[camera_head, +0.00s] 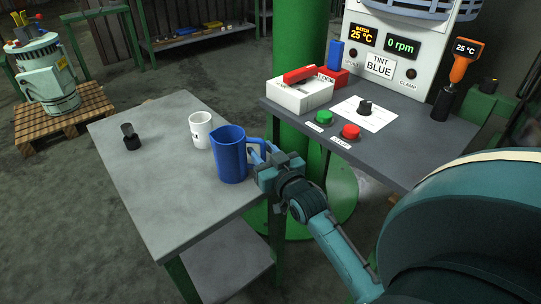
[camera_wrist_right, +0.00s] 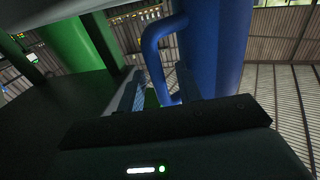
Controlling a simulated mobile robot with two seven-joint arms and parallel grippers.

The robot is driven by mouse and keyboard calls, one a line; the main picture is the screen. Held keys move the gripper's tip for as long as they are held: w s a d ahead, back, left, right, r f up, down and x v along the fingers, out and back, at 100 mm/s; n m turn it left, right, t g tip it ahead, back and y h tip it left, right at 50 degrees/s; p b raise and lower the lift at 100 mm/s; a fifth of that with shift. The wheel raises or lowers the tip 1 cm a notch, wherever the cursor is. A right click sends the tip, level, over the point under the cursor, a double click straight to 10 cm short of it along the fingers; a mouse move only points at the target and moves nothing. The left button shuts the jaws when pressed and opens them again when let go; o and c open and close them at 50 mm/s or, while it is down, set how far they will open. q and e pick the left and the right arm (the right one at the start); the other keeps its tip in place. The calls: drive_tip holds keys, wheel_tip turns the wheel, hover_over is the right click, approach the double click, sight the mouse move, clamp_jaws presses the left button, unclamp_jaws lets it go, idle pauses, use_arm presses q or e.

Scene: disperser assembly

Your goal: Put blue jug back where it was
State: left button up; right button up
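The blue jug (camera_head: 229,158) stands upright at the right edge of the grey table, with its handle facing right. My right gripper (camera_head: 269,163) is at the handle. In the right wrist view, the jug's blue body (camera_wrist_right: 215,45) rises on the right and its handle (camera_wrist_right: 152,55) curves down between the two fingers (camera_wrist_right: 158,92). The fingers look apart, with a gap beside the handle. A white mug (camera_head: 200,130) stands just behind and left of the jug. My left gripper is out of view.
The grey table (camera_head: 165,210) is bare at its front and left, apart from a small black object (camera_head: 131,138). A dispenser bench (camera_head: 415,145) on the right holds a white box (camera_head: 300,96), a green button (camera_head: 324,117), a red button (camera_head: 351,131) and a black knob (camera_head: 365,108).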

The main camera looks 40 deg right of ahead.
drive_tip(key=s+a, duration=0.1)
drive_tip(key=s, duration=1)
use_arm(q)
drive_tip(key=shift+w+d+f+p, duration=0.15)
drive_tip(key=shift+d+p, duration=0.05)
drive_tip(key=shift+p, duration=0.2)
use_arm(e)
drive_tip(key=s+a+f+n+g+y, duration=0.1)
drive_tip(key=s+a+f+g+y, duration=0.1)
drive_tip(key=s+a, duration=0.3)
drive_tip(key=s+a+f+n+g+y, duration=0.2)
drive_tip(key=s+a+y, duration=0.2)
drive_tip(key=a, duration=0.9)
drive_tip(key=shift+s+f+n+y, duration=0.3)
drive_tip(key=shift+s, duration=0.35)
drive_tip(key=shift+d+r, duration=0.1)
use_arm(q)
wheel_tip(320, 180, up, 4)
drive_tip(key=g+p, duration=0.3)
drive_tip(key=p, duration=1.3)
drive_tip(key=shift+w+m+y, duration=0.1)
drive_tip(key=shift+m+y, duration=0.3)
use_arm(e)
wheel_tip(320, 180, up, 4)
drive_tip(key=g+h, duration=0.1)
drive_tip(key=g, duration=0.2)
drive_tip(key=shift+w+n, duration=0.15)
drive_tip(key=shift+n, duration=0.25)
